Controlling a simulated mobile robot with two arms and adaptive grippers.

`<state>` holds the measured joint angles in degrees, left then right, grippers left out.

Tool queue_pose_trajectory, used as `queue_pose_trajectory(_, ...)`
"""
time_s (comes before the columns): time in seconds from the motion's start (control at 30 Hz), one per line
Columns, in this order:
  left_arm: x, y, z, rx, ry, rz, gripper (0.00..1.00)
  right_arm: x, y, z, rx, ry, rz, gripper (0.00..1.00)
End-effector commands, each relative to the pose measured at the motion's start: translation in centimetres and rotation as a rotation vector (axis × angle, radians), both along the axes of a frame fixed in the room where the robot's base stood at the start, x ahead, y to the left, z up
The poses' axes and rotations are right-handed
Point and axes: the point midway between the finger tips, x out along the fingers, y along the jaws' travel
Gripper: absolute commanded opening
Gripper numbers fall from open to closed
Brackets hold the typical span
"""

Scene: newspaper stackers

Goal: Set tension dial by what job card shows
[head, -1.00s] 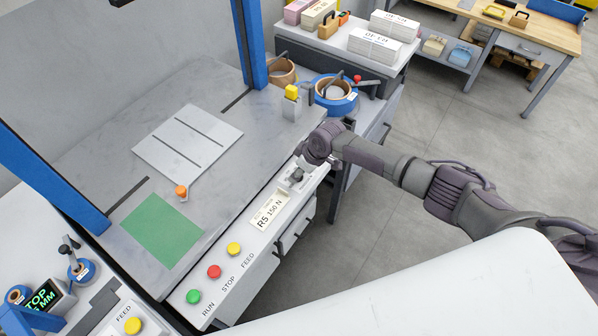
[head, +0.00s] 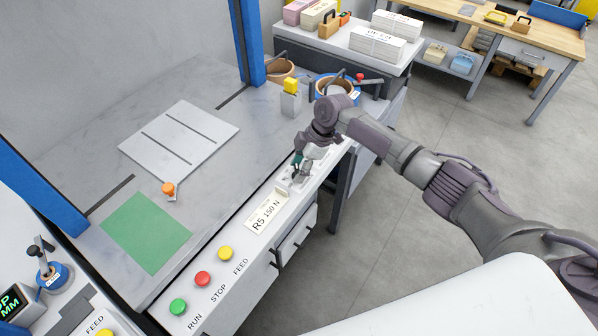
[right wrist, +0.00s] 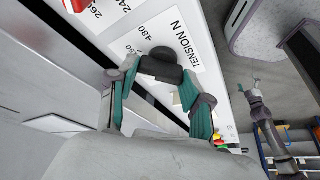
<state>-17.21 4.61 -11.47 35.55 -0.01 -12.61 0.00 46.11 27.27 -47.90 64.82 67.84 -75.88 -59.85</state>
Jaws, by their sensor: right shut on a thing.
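The job card (head: 267,212) lies on the front panel of the machine and reads R5 150 N. My right gripper (head: 298,170) is over the panel just beyond the card, with its teal fingers pointing down at the tension dial. In the right wrist view the dial's dark knob (right wrist: 160,66) sits between the fingertips of my right gripper (right wrist: 158,78), which is shut on it. The white dial plate (right wrist: 190,40) reads TENSION N with numbers around it, partly covered by the gripper. I cannot see where the knob points.
Green, red and yellow buttons (head: 203,279), labelled RUN, STOP and FEED, line the near panel. A grey slotted plate (head: 180,143) and a green sheet (head: 146,232) lie on the machine bed. A yellow-topped post (head: 291,98) stands behind my gripper. Blue uprights (head: 249,40) flank the bed.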

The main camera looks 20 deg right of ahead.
Motion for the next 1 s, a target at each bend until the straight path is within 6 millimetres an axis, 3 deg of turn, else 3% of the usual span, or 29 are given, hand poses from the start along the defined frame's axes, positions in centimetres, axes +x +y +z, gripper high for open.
queue_pose_trajectory(0.57, 0.06, 0.0, -0.5, 0.0, -0.001, 0.0, 0.95, -0.03, -0.1, -0.09, -0.004, 0.002, 0.038, 0.15)
queue_pose_trajectory(0.6, 0.06, 0.01, -0.5, 0.0, -0.001, 0.0, 0.95, -0.03, -0.1, -0.09, -0.004, 0.002, 0.038, 0.53)
queue_pose_trajectory(0.73, 0.06, 0.0, -0.5, 0.0, -0.001, 0.0, 0.95, -0.02, -0.08, -0.07, -0.004, 0.002, 0.038, 0.75)
queue_pose_trajectory(1.0, 0.03, 0.05, -0.51, 0.001, 0.0, 0.001, 0.95, 0.0, -0.05, -0.02, -0.002, 0.001, 0.038, 0.75)
